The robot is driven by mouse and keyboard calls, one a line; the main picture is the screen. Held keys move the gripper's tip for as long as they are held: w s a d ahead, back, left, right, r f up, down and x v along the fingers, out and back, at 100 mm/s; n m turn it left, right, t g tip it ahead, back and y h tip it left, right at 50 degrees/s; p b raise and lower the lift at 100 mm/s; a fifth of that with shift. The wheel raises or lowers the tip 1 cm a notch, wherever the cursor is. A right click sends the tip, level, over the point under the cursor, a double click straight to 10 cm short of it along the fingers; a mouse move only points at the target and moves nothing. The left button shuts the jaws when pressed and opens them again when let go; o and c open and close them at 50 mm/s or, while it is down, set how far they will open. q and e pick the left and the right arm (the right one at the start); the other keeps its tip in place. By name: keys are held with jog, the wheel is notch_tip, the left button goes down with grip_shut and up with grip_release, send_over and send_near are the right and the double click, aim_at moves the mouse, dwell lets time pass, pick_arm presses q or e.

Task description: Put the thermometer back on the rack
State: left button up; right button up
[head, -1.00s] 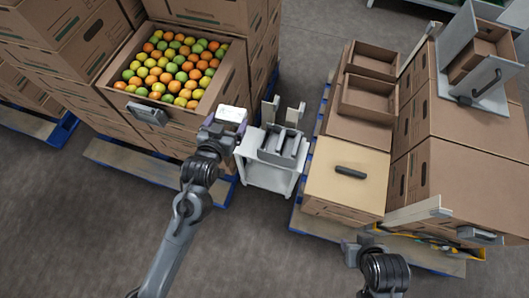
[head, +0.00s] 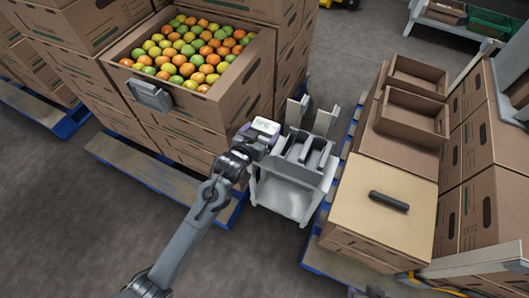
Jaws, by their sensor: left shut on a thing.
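My left gripper (head: 252,143) reaches in from the lower left. It is shut on a small block-shaped device with a white, marked face and purple-grey sides, which I take to be the thermometer (head: 265,127). The fingertips are mostly hidden by the wrist and the device. The device is in the air at the left edge of a pale stand with grey slotted holders, apparently the rack (head: 285,198). I cannot tell whether they touch. My right gripper is out of view; only a dark bit of that arm shows at the bottom edge.
A dark rod-like object (head: 388,201) lies on a tan-topped carton (head: 370,228) to the right. Empty open boxes (head: 412,128) stand behind it. Floor is clear at lower left.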

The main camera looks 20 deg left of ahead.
pick_arm(q)
notch_tip(320, 180, down, 10)
jog(key=b, duration=0.5)
jog(key=shift+w+f+b, duration=0.1)
jog(key=shift+f+b, duration=0.05)
jog(key=shift+b, duration=0.25)
jog(key=shift+f, duration=0.1)
jog(key=o, duration=0.9)
jog(key=shift+c, duration=0.2)
